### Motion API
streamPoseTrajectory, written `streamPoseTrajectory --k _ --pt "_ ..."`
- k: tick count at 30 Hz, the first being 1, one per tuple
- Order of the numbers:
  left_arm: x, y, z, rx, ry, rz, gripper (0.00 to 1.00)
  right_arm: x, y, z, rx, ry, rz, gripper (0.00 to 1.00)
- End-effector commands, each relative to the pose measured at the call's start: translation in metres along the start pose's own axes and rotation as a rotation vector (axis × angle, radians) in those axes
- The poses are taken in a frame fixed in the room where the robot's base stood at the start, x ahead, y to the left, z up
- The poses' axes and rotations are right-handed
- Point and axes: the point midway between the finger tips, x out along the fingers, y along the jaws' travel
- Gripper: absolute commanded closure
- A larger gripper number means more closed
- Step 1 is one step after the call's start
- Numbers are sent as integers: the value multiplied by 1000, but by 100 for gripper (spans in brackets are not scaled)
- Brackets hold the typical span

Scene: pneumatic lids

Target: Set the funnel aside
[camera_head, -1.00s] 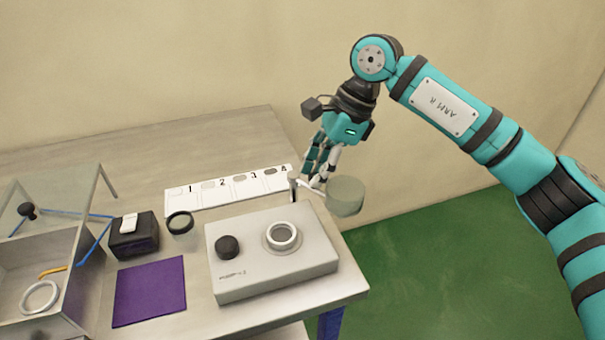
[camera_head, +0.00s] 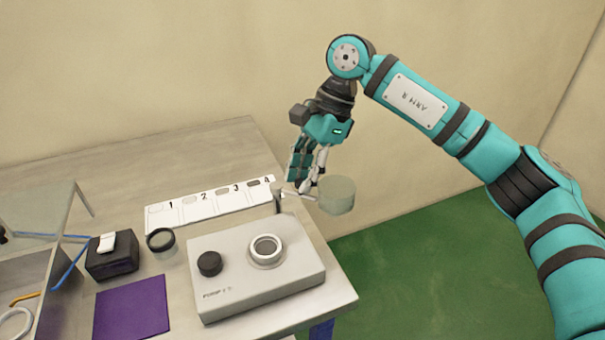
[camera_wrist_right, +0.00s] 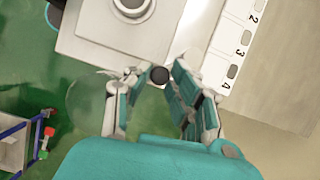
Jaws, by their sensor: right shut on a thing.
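The funnel (camera_head: 337,195) looks like a pale, translucent round cup on a thin bar. It hangs over the green floor beyond the table's right edge, beside the pump box (camera_head: 215,288). The bar runs to a short post (camera_head: 278,200) at the pump's back right corner. My right gripper (camera_head: 303,187) is shut on the bar, between post and funnel; the fingertips partly hide the grip. In the right wrist view the see-through funnel (camera_wrist_right: 85,98) lies left of my right gripper (camera_wrist_right: 160,90), with the post's dark top (camera_wrist_right: 158,75) just beyond the fingertips. My left gripper is not in view.
The pump has an open ringed port (camera_head: 266,249) and a black knob (camera_head: 209,263). A numbered white strip (camera_head: 212,207) lies behind it. A dark ring (camera_head: 160,241), black box (camera_head: 112,262) and purple mat (camera_head: 132,308) lie left. A clear-walled box (camera_head: 38,215) stands far left.

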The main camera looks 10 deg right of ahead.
Motion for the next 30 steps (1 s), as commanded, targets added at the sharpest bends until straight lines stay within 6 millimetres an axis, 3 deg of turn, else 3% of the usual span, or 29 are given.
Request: streamPoseTrajectory --k 3,14,30 --pt "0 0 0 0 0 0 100 -2 -1 1 0 -2 -7 70" --pt "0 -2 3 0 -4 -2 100 -10 -1 0 1 -1 -4 70" --pt "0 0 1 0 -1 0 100 -110 -1 1 1 -2 -7 70"
